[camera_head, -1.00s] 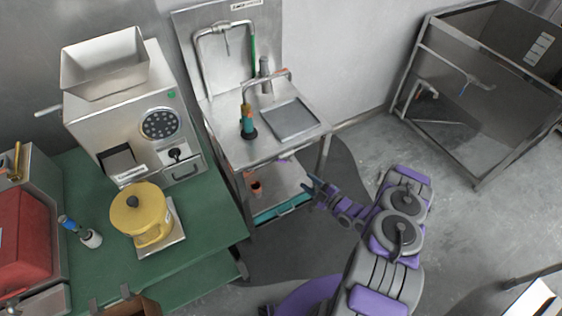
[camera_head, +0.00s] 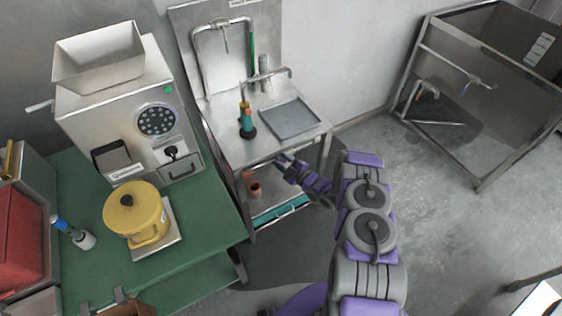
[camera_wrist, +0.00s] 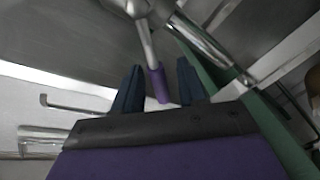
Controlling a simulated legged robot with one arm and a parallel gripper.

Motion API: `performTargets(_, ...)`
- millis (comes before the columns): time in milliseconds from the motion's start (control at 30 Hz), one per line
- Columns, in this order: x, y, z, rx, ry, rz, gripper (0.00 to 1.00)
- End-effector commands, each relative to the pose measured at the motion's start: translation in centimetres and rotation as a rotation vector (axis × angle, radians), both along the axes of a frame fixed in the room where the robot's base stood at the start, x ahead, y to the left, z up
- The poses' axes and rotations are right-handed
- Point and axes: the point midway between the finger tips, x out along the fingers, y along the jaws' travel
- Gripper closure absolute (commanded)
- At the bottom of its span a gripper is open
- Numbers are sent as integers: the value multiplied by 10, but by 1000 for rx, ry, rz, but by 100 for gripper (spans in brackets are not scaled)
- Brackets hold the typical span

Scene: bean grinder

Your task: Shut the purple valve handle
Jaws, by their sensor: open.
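The purple valve handle (camera_wrist: 158,85) shows in the wrist view as a short purple sleeve on the end of a grey metal lever, which runs up to a metal pipe fitting (camera_wrist: 200,38). My gripper (camera_wrist: 160,75) is open, with one dark blue finger on each side of the handle. I cannot tell whether either finger touches it. In the head view my gripper (camera_head: 283,161) is under the front edge of the steel sink table (camera_head: 225,150). The handle cannot be made out there.
A lower shelf (camera_head: 270,193) with an orange-brown cup (camera_head: 254,189) and a teal tray (camera_head: 279,209) lies below the sink top. The green table (camera_head: 205,205) with the grinder (camera_head: 125,105) stands left. Open floor (camera_head: 440,225) lies right.

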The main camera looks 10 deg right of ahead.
Motion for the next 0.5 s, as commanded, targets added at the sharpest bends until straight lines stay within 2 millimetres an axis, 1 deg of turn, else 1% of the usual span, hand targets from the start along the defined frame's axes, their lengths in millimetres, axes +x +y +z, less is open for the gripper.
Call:
performTargets(233,0,0,0,0,1,-1,59)
performTargets(267,0,0,0,0,1,-1,61)
performTargets(500,0,0,0,-1,1,0,84)
